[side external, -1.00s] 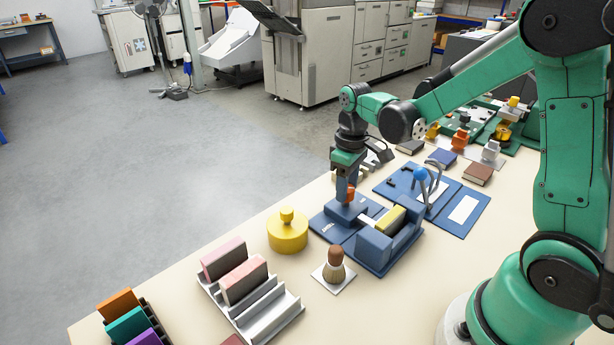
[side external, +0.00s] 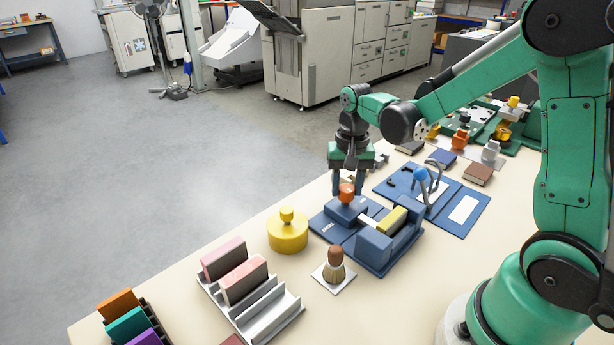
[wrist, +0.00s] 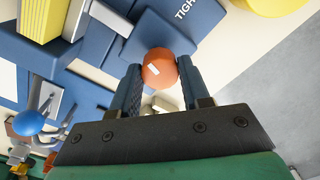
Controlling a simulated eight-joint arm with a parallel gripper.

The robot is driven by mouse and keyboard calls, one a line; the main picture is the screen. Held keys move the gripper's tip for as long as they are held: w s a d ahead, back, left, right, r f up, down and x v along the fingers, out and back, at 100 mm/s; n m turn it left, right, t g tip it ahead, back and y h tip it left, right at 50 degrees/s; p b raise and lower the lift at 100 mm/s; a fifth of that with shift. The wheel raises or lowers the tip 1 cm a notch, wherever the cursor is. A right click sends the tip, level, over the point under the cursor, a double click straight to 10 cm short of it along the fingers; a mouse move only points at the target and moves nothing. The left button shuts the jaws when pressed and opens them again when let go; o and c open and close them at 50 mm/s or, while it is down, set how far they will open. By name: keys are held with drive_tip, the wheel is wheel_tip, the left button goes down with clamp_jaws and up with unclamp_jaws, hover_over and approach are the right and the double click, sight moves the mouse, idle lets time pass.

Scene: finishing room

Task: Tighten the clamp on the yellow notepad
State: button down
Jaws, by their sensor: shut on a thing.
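The yellow notepad (side external: 393,220) lies between the jaws of a blue clamp (side external: 374,248). The notepad also shows at the top left of the wrist view (wrist: 50,18). The clamp's orange knob (side external: 346,192) sits at the end away from the notepad. My gripper (side external: 347,188) points down over the knob. In the wrist view, its two blue fingers stand on either side of the knob (wrist: 160,68) and are shut on it. A white mark shows on the knob. The lettering "TIGH" is readable on the blue plate beside it in the wrist view; the rest is cut off.
A yellow weight with a knob (side external: 287,232) stands left of the clamp. A brush (side external: 334,266) stands upright in front on a small plate. A blue board with a blue-knobbed lever (side external: 421,174) lies behind right. A grey rack (side external: 262,305) holds pink blocks.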

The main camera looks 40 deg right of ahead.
sight(347, 188)
drive_tip(key=m, duration=0.5)
drive_tip(key=shift+m, duration=0.3)
drive_tip(key=m, duration=0.5)
drive_tip(key=shift+m, duration=0.4)
drive_tip(key=shift+c, duration=2.1)
unclamp_jaws()
drive_tip(key=shift+r, duration=2.85)
